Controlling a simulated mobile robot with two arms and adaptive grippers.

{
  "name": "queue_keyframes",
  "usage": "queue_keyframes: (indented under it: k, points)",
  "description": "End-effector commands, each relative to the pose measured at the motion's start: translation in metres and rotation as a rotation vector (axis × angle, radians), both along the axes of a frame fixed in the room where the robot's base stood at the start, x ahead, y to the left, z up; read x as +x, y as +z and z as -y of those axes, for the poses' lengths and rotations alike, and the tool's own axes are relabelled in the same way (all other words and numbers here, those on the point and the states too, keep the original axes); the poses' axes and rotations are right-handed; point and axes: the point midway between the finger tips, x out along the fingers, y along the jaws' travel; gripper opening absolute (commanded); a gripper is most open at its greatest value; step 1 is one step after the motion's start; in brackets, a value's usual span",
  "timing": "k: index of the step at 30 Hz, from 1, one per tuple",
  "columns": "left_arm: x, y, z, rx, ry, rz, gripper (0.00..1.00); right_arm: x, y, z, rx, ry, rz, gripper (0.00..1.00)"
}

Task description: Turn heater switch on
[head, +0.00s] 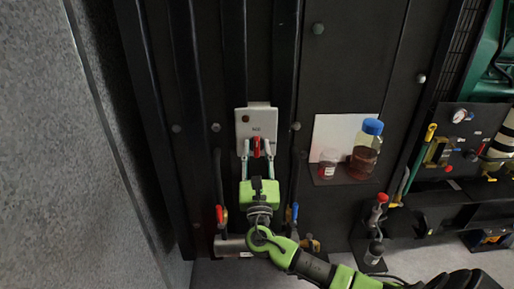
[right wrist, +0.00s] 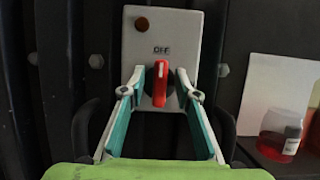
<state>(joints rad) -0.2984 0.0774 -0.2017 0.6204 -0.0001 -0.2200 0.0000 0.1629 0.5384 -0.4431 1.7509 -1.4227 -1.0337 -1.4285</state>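The heater switch is a grey box (head: 246,122) on the dark panel, with a red knob (head: 256,146). In the right wrist view the box (right wrist: 190,45) has a dark brown round lamp (right wrist: 142,24) and the label OFF above the red knob (right wrist: 160,84). The knob's handle stands upright, with its white mark toward OFF. My right gripper (head: 257,150) is open in front of the box. In the right wrist view its fingers (right wrist: 163,82) stand on either side of the knob, with gaps between. My left gripper is not in view.
A shelf at right holds a blue-capped bottle (head: 365,150) of dark red liquid and a small jar (head: 327,163). Red-handled (head: 221,214) and blue-handled (head: 294,212) valves flank my right gripper below. A grey wall (head: 60,150) stands at left.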

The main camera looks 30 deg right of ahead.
Motion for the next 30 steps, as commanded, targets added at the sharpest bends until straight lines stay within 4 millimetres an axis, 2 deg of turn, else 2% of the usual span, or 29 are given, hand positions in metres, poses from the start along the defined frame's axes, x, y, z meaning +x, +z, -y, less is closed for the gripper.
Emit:
queue_keyframes:
  k: [6, 7, 9, 10, 20, 30]
  points:
    - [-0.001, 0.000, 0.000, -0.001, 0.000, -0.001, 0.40, 0.000, 0.000, 0.000, 0.001, 0.000, -0.001, 0.29]
    - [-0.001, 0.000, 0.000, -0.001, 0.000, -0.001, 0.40, 0.000, 0.000, 0.000, 0.000, 0.000, 0.000, 0.24]
    - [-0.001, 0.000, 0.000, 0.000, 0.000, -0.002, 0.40, 0.000, 0.000, 0.000, 0.001, 0.000, -0.001, 0.06]
    - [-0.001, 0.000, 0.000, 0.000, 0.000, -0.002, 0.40, 0.000, -0.001, 0.000, 0.001, 0.000, -0.001, 0.00]
    - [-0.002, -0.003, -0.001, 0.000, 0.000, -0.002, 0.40, 0.000, -0.002, 0.000, 0.014, 0.001, 0.007, 0.00]
    - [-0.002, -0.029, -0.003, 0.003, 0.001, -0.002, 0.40, 0.000, -0.005, 0.000, 0.164, 0.000, 0.101, 0.00]
